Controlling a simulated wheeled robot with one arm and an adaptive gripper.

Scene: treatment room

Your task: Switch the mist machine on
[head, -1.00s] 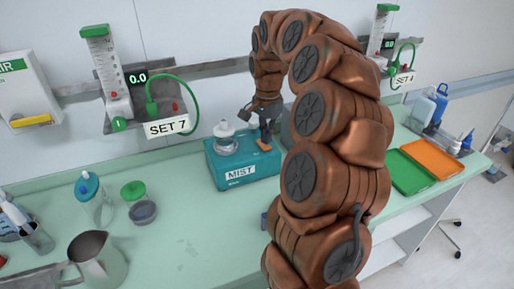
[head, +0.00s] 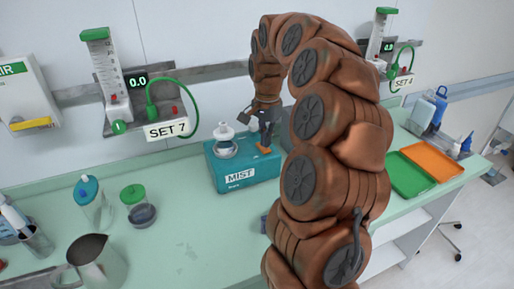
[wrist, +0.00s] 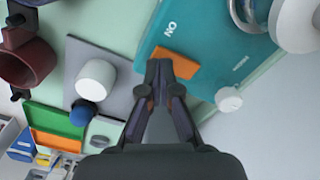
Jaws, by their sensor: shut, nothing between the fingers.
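The mist machine (head: 222,178) is a teal box with a MIST label on its front, standing on the pale green counter. A white and clear cup-like part (head: 224,140) sits on its top left. An orange rocker switch (head: 264,150) is on its top right; it also shows in the wrist view (wrist: 178,63), with ON lettering beside it. My gripper (wrist: 159,66) is shut and empty, its fingertips over the near edge of the orange switch. I cannot tell whether they touch it. Which way the rocker is tipped is not clear.
A wall rail above holds a flowmeter unit (head: 108,72) labelled SET 7 with a green hose. A metal jug (head: 92,262) and lidded jars stand left. Green (head: 409,176) and orange (head: 433,159) trays lie right. Bare counter lies in front of the machine.

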